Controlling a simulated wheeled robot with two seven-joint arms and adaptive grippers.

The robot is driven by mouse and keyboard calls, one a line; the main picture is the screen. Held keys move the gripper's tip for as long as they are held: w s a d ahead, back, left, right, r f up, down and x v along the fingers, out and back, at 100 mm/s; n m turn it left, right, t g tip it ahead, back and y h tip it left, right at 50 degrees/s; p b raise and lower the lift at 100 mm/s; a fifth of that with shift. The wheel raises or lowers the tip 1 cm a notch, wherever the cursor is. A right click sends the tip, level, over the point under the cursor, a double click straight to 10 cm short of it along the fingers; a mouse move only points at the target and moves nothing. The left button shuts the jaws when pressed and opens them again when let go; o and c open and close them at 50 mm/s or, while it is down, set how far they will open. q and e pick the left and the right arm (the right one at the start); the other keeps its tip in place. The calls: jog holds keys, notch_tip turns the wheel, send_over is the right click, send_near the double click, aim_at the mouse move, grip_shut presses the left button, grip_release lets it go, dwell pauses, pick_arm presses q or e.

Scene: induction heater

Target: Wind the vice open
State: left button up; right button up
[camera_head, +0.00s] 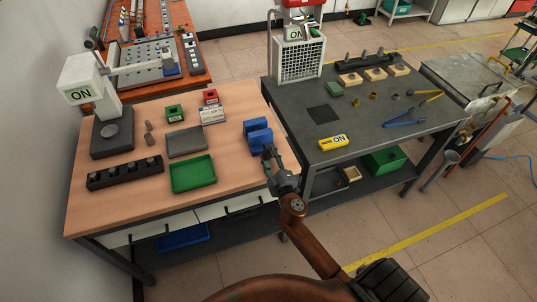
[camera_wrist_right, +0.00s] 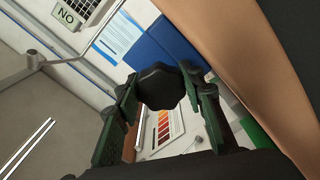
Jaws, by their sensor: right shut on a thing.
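The blue vice (camera_head: 258,137) sits at the right front edge of the wooden bench. Its two blue blocks show in the head view, with a gap between them that is hard to judge. My right gripper (camera_head: 268,153) reaches the near side of the vice from the front. In the right wrist view a dark, many-sided knob (camera_wrist_right: 160,87) sits between the fingers of my right gripper (camera_wrist_right: 160,100), which are shut on it. The gripper hides the knob in the head view. My left gripper is not in view.
The wooden bench (camera_head: 225,155) also holds a green tray (camera_head: 193,173), a grey plate (camera_head: 186,142) and a black holder (camera_head: 125,172). Floor is clear in front.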

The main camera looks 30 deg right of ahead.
jog(key=n, duration=0.4)
jog(key=shift+r+n+p, duration=0.15)
jog(key=shift+n+p, duration=0.2)
jog(key=shift+n, duration=0.05)
jog(key=n+p, duration=0.1)
jog(key=n, duration=0.3)
jog(key=shift+n, duration=0.3)
jog(key=n+p, duration=0.1)
jog(key=n, duration=0.3)
jog(key=shift+a+r, duration=0.1)
jog(key=shift+n+p, duration=0.9)
jog(key=shift+n, duration=1.4)
jog(key=o, duration=1.2)
jog(key=shift+c, duration=0.2)
